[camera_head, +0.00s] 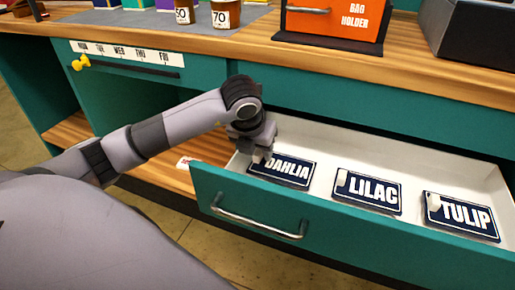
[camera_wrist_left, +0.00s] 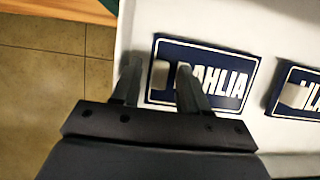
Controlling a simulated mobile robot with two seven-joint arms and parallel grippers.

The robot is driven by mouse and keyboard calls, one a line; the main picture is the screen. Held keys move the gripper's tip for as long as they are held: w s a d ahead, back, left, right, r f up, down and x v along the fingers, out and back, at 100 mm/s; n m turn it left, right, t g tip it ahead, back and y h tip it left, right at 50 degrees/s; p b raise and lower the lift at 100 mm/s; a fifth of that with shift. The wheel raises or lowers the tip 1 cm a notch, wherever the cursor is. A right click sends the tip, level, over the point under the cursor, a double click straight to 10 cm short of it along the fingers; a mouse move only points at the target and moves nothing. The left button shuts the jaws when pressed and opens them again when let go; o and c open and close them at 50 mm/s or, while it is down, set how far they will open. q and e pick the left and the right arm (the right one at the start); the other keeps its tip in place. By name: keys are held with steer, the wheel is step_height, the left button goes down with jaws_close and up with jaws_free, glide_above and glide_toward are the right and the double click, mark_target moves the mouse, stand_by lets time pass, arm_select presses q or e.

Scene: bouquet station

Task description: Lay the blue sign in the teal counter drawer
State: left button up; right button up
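A dark blue DAHLIA sign (camera_head: 288,172) with white lettering lies flat at the left end of the open teal drawer (camera_head: 350,238). A dark blue LILAC sign (camera_head: 368,192) and a dark blue TULIP sign (camera_head: 462,217) lie to its right in the white interior. Each has a small pale tab. My left gripper (camera_head: 261,158) is low over the DAHLIA sign's left end. In the left wrist view its fingers (camera_wrist_left: 156,70) are apart, either side of that sign's tab (camera_wrist_left: 160,75); I see no firm contact. My right gripper is not in view.
The wooden countertop (camera_head: 230,42) overhangs the drawer's back. On it stand an orange bag holder (camera_head: 330,20), a dark grey box (camera_head: 470,35) and brown jars (camera_head: 225,14). A weekday strip (camera_head: 125,55) and a yellow knob (camera_head: 80,63) are at left. The drawer's metal handle (camera_head: 258,228) sticks out in front.

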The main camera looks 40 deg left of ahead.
arm_select(q)
steer(key=shift+r, duration=0.25)
steer(key=p+v, duration=0.2)
steer(key=v, duration=0.9)
steer(key=shift+s+r+p, duration=0.3)
steer(key=shift+r+p, duration=0.05)
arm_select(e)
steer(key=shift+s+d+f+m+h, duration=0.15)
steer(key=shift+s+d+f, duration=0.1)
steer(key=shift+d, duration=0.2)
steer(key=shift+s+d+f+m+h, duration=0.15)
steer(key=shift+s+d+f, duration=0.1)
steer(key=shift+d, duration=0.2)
arm_select(q)
steer(key=shift+d+f, duration=0.1)
steer(key=shift+d, duration=0.05)
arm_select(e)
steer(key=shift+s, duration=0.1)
